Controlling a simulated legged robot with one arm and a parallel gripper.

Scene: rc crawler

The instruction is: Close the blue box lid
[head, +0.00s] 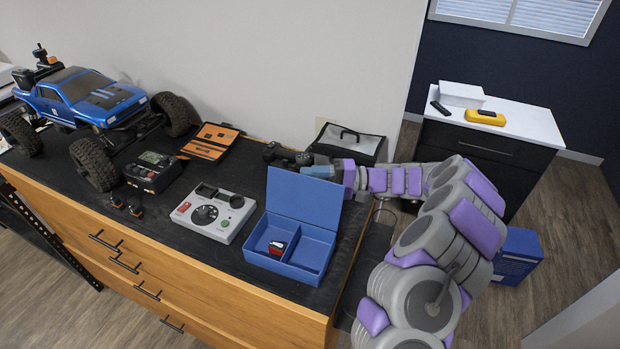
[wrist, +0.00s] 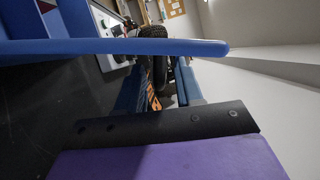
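The blue box (head: 312,270) sits open near the right end of the dark bench top. Its blue lid (head: 305,199) stands raised at the back, roughly upright. A small red and dark item (head: 277,248) lies in the left compartment. My gripper (head: 310,171) is at the lid's top right edge, on its far side, pointing left. In the wrist view the lid's edge (wrist: 130,47) crosses the upper part as a blue bar, and my gripper (wrist: 162,90) shows its fingers apart with nothing between them. Contact with the lid cannot be told.
A grey control unit (head: 214,213) stands left of the box. Behind are a black controller (head: 285,155), an orange tool case (head: 211,141) and a dark handled case (head: 348,142) close to my wrist. A blue RC crawler (head: 90,98) stands far left. The wall rises behind.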

